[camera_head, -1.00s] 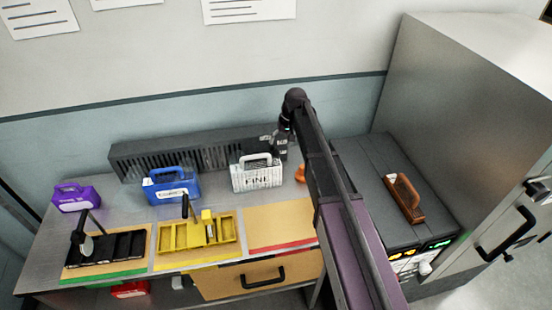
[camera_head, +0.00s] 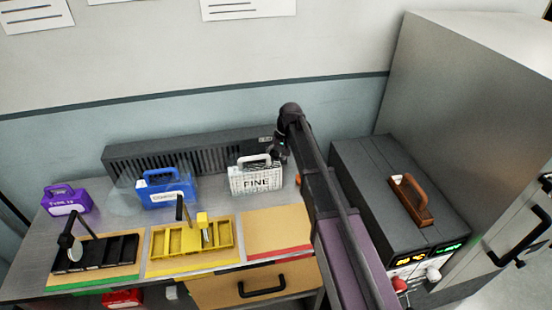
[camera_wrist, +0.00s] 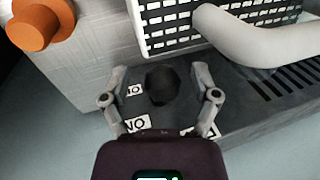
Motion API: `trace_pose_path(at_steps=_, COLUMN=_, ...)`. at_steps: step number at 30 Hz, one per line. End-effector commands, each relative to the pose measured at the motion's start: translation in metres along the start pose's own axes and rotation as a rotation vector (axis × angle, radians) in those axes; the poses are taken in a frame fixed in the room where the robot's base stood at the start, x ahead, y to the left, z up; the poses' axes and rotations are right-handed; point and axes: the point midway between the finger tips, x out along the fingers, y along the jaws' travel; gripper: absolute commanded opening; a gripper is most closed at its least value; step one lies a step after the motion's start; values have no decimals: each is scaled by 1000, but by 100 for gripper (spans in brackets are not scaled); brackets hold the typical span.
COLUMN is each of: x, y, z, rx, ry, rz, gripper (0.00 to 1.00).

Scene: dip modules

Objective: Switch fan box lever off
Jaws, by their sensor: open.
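The fan box (camera_head: 185,156) is a long dark grey slatted box at the back of the table, against the wall. Its right end is partly behind my arm in the head view. In the wrist view the fan box top (camera_wrist: 240,115) carries a round black lever knob (camera_wrist: 161,86), seen nearly end-on, with white labels around it. One label is partly covered by a finger. My gripper (camera_wrist: 159,72) is open, its two fingers on either side of the knob, with gaps visible. Whether it is low enough to touch is unclear. In the head view my gripper (camera_head: 279,147) is small and dark.
The white FINE case (camera_head: 256,178) stands close in front of the fan box's right end; its pale handle (camera_wrist: 255,45) is near my fingers. An orange knob (camera_wrist: 42,24) is nearby. A blue case (camera_head: 166,190) stands left. A grey oven-like unit (camera_head: 375,185) is right of my arm.

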Motion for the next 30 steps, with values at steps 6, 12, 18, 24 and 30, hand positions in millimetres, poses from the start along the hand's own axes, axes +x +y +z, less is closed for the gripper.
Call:
trace_pose_path(at_steps=6, x=0, y=-1, z=0, rx=-1, ry=0, rz=0, gripper=78)
trace_pose_path(at_steps=12, x=0, y=-1, z=0, rx=-1, ry=0, rz=0, gripper=46)
trace_pose_path(at_steps=18, x=0, y=-1, z=0, rx=-1, ry=0, rz=0, gripper=0)
trace_pose_path(at_steps=24, x=0, y=1, z=0, rx=0, ry=2, rz=1, gripper=0)
trace_pose_path(at_steps=30, x=0, y=15, z=2, rx=7, ry=34, rz=2, gripper=0)
